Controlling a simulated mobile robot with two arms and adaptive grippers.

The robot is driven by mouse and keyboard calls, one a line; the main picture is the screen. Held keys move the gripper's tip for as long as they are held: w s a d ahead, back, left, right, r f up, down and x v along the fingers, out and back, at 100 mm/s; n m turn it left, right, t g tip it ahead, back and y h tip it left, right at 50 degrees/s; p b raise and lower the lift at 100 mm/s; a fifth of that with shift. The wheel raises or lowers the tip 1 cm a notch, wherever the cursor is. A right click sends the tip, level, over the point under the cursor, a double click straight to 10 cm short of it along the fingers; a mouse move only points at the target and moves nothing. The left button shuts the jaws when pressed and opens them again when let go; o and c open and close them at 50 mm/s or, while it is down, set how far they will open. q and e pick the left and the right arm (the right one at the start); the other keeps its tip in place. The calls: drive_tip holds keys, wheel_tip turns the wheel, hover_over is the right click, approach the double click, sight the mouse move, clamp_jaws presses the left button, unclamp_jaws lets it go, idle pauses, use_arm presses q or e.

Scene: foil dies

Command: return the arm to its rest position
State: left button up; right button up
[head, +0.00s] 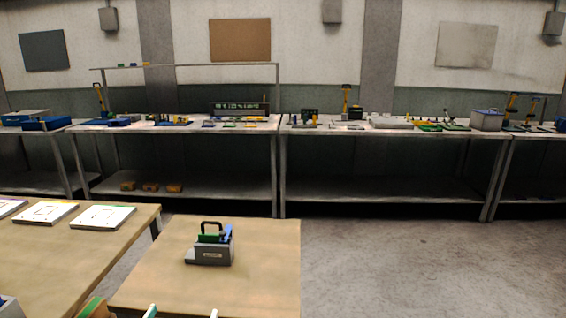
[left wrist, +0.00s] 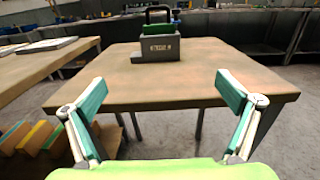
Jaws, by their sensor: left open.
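My left gripper (head: 182,314) shows only as fingertips at the bottom edge of the head view. In the left wrist view the left gripper (left wrist: 163,92) has its two green-and-white fingers spread wide, with nothing between them. It is in front of the near edge of a wooden table (head: 270,285). A grey holder (head: 210,256) with a black handle and green and blue pieces in it stands upright on that table. The holder also shows in the left wrist view (left wrist: 158,49), beyond the fingers and apart from them. My right gripper is in neither view.
A second wooden table (head: 50,265) at the left bears flat white boards (head: 104,217). Coloured pieces (left wrist: 35,138) show low at the left in the wrist view. Long workbenches (head: 390,128) with tools line the back wall. The floor (head: 430,265) at the right is clear.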

use_arm(q)
drive_tip(key=s+a+f+n+g+y, duration=0.1)
drive_tip(key=s+f+n+g, duration=0.35)
drive_tip(key=f, duration=0.75)
drive_tip(key=s+a+f+n+g, duration=0.1)
drive_tip(key=s+f+n, duration=0.6)
drive_tip(key=f, duration=0.6)
drive_tip(key=s+a+f+n+g+y, duration=0.1)
drive_tip(key=s+f+n+g, duration=0.35)
drive_tip(key=f, duration=0.75)
drive_tip(key=s+d+f+n+g, duration=0.1)
drive_tip(key=s+f+n, duration=0.5)
drive_tip(key=s, duration=0.6)
drive_tip(key=s+d+f+n+g, duration=0.1)
drive_tip(key=s+f+n+g, duration=0.2)
drive_tip(key=s, duration=0.9)
drive_tip(key=s+d+f+n+g+h, duration=0.1)
drive_tip(key=s+f+n+g, duration=0.2)
drive_tip(key=s+f+n, duration=0.6)
drive_tip(key=s, duration=0.4)
drive_tip(key=shift+d+f, duration=0.25)
drive_tip(key=shift+d, duration=0.1)
